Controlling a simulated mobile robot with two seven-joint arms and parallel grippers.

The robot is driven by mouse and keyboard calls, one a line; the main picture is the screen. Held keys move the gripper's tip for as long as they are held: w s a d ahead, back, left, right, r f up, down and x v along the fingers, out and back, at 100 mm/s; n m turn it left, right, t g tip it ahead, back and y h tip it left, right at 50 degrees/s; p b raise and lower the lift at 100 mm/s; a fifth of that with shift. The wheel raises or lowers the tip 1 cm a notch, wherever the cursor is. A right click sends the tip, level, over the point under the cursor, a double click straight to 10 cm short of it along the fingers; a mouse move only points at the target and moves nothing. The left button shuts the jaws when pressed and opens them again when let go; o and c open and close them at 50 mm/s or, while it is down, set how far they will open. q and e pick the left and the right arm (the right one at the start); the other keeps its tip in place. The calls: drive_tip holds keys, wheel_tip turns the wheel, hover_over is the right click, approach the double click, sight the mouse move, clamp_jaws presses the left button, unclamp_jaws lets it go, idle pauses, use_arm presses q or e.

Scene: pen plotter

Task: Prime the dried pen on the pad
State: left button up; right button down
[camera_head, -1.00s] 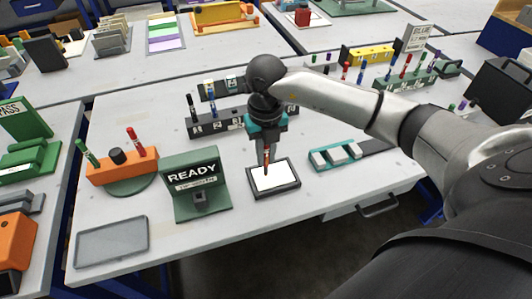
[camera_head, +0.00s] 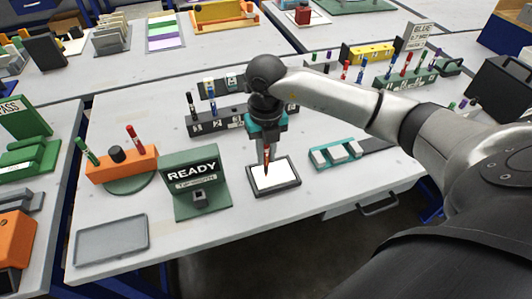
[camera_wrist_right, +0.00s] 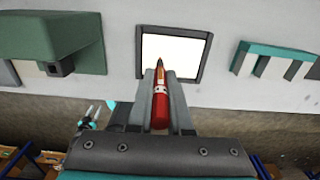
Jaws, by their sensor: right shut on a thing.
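My right gripper (camera_head: 266,148) points down over the white pad and is shut on a red pen (camera_head: 266,160). In the right wrist view the red pen (camera_wrist_right: 160,103) lies between the two grey fingers (camera_wrist_right: 160,95), its dark tip toward the pad (camera_wrist_right: 173,52). In the head view the pad (camera_head: 275,189) is a white sheet in a dark frame, and the pen's tip is over or on its upper left part. I cannot tell whether the tip touches. No mark shows on the pad. My left gripper is not in view.
A green READY stand (camera_head: 195,187) is left of the pad. A teal holder with white blocks (camera_head: 338,151) is to the right. A dark numbered rack (camera_head: 215,126) stands behind. An orange holder with pens (camera_head: 122,166) and a grey tray (camera_head: 111,241) are at the left.

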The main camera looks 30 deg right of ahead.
drive_tip(key=shift+r, duration=0.55)
drive_tip(key=shift+d, duration=0.15)
drive_tip(key=shift+s+d, duration=0.2)
drive_tip(key=shift+d, duration=0.65)
drive_tip(key=shift+f+b, duration=0.5)
drive_tip(key=shift+f, duration=0.45)
drive_tip(key=shift+r, duration=0.1)
drive_tip(key=shift+r+p, duration=0.8)
drive_tip(key=shift+r, duration=0.05)
drive_tip(key=shift+s+d, duration=0.25)
drive_tip(key=shift+d, duration=0.7)
